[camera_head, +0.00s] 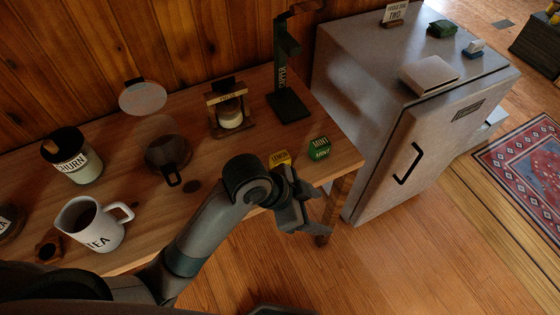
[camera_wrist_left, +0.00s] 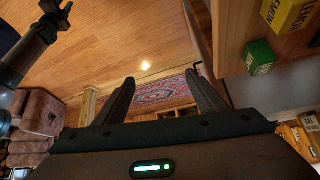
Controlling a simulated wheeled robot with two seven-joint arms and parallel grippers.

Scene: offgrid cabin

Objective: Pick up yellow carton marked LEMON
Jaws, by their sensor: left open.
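The yellow carton marked LEMON (camera_head: 280,158) stands on the wooden counter near its front edge, partly hidden behind my left arm. In the left wrist view the yellow carton (camera_wrist_left: 288,16) is at the top right, cut off by the frame edge. My left gripper (camera_head: 300,203) is just off the counter's front edge, nearer the camera than the carton and apart from it. In the left wrist view my left gripper (camera_wrist_left: 160,78) has its two fingers spread, with nothing between them. My right gripper is not in view.
A green carton marked MINT (camera_head: 319,149) stands close to the right of the yellow one. A dark stand (camera_head: 287,85), a glass carafe (camera_head: 168,155) and a TEA mug (camera_head: 95,225) are on the counter. A fridge (camera_head: 370,120) stands to the right. The floor in front is clear.

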